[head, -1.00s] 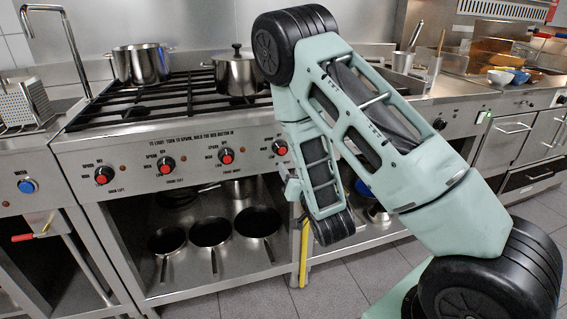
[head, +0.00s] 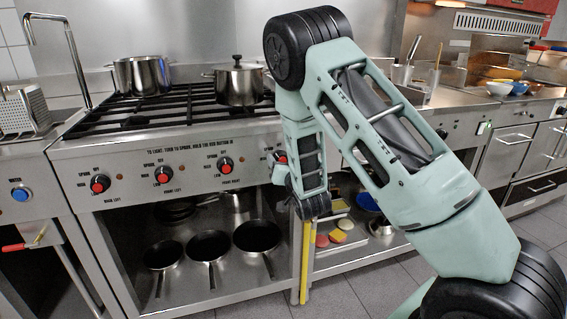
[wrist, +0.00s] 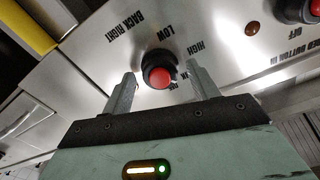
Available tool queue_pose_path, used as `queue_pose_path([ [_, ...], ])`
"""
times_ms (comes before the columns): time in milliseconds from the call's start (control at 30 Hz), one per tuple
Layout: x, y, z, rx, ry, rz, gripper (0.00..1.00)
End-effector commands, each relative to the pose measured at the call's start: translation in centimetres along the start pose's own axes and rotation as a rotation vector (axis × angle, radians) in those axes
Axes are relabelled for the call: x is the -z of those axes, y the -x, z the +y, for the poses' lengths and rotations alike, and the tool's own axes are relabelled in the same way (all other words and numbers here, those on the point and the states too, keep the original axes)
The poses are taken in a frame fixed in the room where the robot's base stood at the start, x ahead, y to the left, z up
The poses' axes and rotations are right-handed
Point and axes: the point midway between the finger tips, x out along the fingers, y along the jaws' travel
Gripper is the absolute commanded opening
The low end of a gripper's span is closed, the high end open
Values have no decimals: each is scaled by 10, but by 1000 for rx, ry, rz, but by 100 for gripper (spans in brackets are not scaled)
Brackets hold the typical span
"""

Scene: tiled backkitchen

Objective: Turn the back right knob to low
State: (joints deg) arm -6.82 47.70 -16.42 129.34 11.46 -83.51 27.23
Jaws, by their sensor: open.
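The back right knob (wrist: 158,74) is black with a red center, and shows in the wrist view beside the labels BACK RIGHT, LOW and HIGH. My gripper (wrist: 160,88) is open, with one finger on each side of the knob in that view. Whether the fingers touch the knob cannot be told. In the head view the knob (head: 279,157) shows at the right end of the row, partly hidden by my arm. My gripper itself is hidden behind my arm there.
Three other red-centered knobs, back left (head: 99,184), front left (head: 163,174) and front right (head: 225,165), line the stove panel (head: 130,160). Two pots (head: 142,76) (head: 239,84) stand on the grates above. Several pans (head: 208,246) sit on the shelf below. A yellow strip (head: 305,262) runs down beside the shelf.

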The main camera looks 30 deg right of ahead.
Motion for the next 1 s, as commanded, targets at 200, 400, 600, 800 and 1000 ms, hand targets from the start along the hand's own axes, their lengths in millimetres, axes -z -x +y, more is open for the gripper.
queue_pose_path([
  [200, 0, 0, 0, 0, 0, 0, 37],
  [400, 0, 0, 0, 0, 0, 0, 14],
  [600, 0, 0, 0, 0, 25, 0, 15],
  [800, -1, 0, 0, 1, 113, 1, 15],
  [1000, -2, 1, 0, 0, 272, 0, 15],
])
